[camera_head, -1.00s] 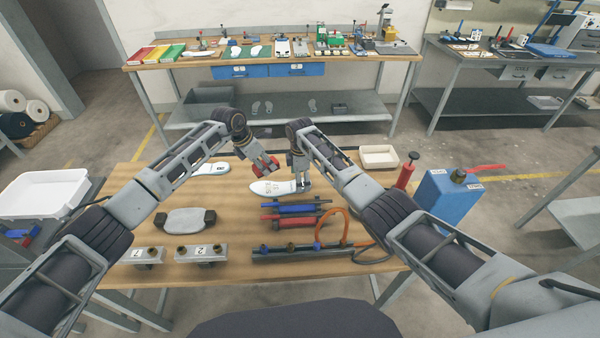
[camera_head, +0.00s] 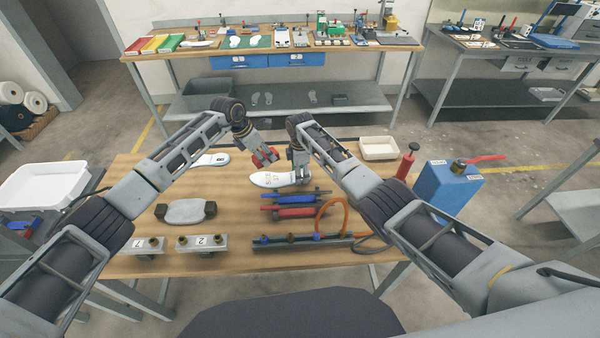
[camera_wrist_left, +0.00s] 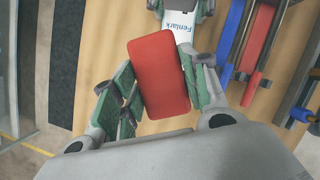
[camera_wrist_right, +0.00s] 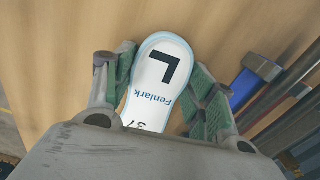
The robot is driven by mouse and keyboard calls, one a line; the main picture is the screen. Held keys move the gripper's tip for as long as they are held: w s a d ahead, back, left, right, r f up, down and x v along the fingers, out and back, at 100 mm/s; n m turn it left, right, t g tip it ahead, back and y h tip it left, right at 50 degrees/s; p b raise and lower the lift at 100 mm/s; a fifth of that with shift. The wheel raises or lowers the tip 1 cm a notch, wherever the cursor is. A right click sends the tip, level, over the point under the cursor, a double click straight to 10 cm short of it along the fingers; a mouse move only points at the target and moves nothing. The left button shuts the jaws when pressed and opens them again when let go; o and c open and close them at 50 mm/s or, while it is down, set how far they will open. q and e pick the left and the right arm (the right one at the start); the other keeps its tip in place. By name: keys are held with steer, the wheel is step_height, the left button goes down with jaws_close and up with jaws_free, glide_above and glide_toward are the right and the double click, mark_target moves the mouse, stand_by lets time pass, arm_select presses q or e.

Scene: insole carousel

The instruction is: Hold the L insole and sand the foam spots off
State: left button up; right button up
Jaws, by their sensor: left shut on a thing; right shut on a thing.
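The white L insole (camera_head: 272,180) is low over or on the wooden table, its label side up. My right gripper (camera_head: 299,178) is shut on its right end. In the right wrist view the insole (camera_wrist_right: 158,72) shows a big black L and "Fenlark" between the green finger pads. My left gripper (camera_head: 264,158) is shut on a red sanding block (camera_wrist_left: 158,75), just behind the insole in the head view. Whether block and insole touch cannot be told. No foam spots can be made out at this size.
Another white insole (camera_head: 210,160) lies behind my left arm. A grey pad (camera_head: 185,212) and numbered blocks (camera_head: 202,244) are at front left. Red and blue tools (camera_head: 296,212) and a rack with an orange hose (camera_head: 300,240) lie in front.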

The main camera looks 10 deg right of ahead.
stand_by(0.3)
arm_select(q)
glide_above(269, 174)
steer(key=s, duration=0.3)
steer(key=shift+w+a+f, duration=0.1)
steer(key=shift+a+f, duration=0.1)
steer(key=shift+f, duration=1.1)
steer(key=shift+w+a+f, duration=0.1)
steer(key=shift+a+f, duration=0.05)
steer(key=shift+f, duration=1.15)
steer(key=shift+f, duration=0.2)
steer(key=shift+f, duration=1.25)
steer(key=shift+w, duration=0.1)
steer(key=shift+w+a, duration=0.45)
steer(key=shift+w, duration=0.4)
steer(key=shift+f, duration=0.15)
steer(key=shift+f, duration=0.25)
